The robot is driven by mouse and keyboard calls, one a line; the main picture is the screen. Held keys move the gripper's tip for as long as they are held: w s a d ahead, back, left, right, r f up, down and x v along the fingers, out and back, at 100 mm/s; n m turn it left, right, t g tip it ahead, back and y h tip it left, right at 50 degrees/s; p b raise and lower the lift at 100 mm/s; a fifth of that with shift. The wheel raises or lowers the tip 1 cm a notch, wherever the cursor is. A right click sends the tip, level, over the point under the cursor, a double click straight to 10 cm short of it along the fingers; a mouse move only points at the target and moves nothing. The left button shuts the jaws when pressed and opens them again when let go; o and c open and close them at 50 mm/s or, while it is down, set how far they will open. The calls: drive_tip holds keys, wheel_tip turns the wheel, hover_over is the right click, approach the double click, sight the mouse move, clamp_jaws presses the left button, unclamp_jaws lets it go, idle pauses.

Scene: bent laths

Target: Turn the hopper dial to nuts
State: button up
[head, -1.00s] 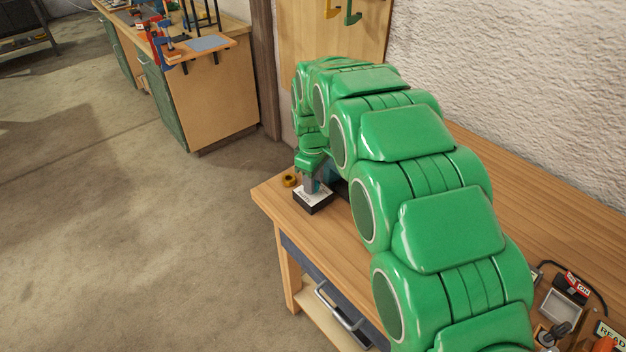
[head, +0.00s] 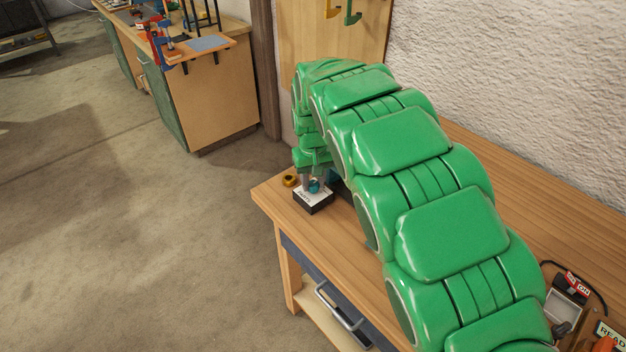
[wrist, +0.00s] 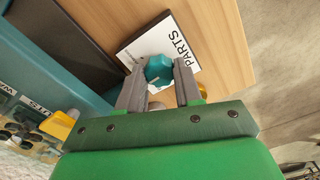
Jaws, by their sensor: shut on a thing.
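My gripper (wrist: 160,72) is shut on a teal faceted piece (wrist: 157,68), with one grey finger on each side. The piece is at a white-topped block marked PARTS (wrist: 143,46); whether it rests on the block cannot be told. In the head view the teal piece (head: 315,186) shows between my fingers, over the PARTS block (head: 313,203) near the bench's left end. In the wrist view a teal body (wrist: 75,82), seemingly the hopper, carries a NUTS label (wrist: 36,107), a partly cut-off label and a yellow part (wrist: 62,124). I cannot make out the dial's setting.
A brass-coloured ring (head: 290,180) lies on the wooden bench (head: 345,222) left of the block. The hopper is mostly hidden behind my arm in the head view. Open floor lies left.

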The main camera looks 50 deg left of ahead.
sight(313, 184)
drive_tip(key=shift+m, duration=0.5)
drive_tip(key=o, duration=1)
drive_tip(key=shift+o, duration=0.2)
drive_tip(key=shift+r, duration=0.15)
drive_tip(key=shift+r, duration=3.75)
